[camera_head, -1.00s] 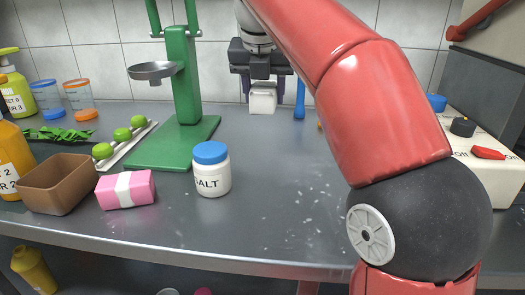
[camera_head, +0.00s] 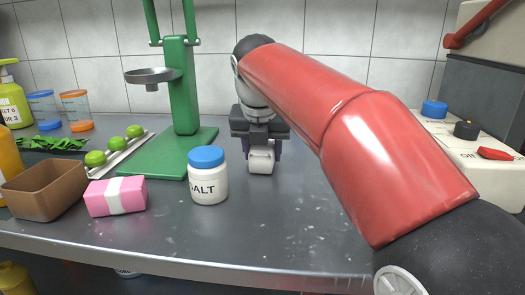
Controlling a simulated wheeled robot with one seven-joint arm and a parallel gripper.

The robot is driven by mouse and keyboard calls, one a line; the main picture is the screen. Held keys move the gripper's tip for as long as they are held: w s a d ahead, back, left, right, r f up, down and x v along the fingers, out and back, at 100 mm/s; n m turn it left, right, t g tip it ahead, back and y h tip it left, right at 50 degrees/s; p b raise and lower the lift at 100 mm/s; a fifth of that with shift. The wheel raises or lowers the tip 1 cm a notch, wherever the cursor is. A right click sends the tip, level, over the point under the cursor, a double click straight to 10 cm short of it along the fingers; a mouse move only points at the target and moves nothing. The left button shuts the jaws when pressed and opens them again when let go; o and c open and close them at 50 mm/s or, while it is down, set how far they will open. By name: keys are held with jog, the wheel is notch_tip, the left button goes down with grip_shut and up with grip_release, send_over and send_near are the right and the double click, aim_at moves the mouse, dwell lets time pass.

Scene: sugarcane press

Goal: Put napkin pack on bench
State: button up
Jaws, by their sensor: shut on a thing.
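My gripper (camera_head: 260,140) is over the middle of the grey metal bench (camera_head: 285,225), behind and right of the salt jar. It is shut on a small white block-like thing (camera_head: 261,161), which looks like the napkin pack. I cannot tell whether its underside touches the bench. A pink pack with a white band (camera_head: 115,196) lies on the bench at the front left, apart from my gripper.
The white salt jar (camera_head: 208,178) with a blue lid stands close to the gripper. A green press (camera_head: 180,95), a brown box (camera_head: 45,188) and limes (camera_head: 115,144) are left. A white machine (camera_head: 468,150) is right. The front middle bench is clear.

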jog(key=shift+f, duration=0.15)
jog(key=o, duration=1)
jog(key=shift+o, duration=0.2)
jog(key=p+v, duration=0.1)
jog(key=v, duration=0.4)
jog(key=p+v, duration=0.2)
jog(key=v, duration=0.4)
jog(key=shift+w+r, duration=0.1)
jog(key=shift+r, duration=0.25)
jog(key=shift+s+a+r, duration=0.1)
jog(key=shift+s+r, duration=0.1)
jog(key=shift+r, duration=0.1)
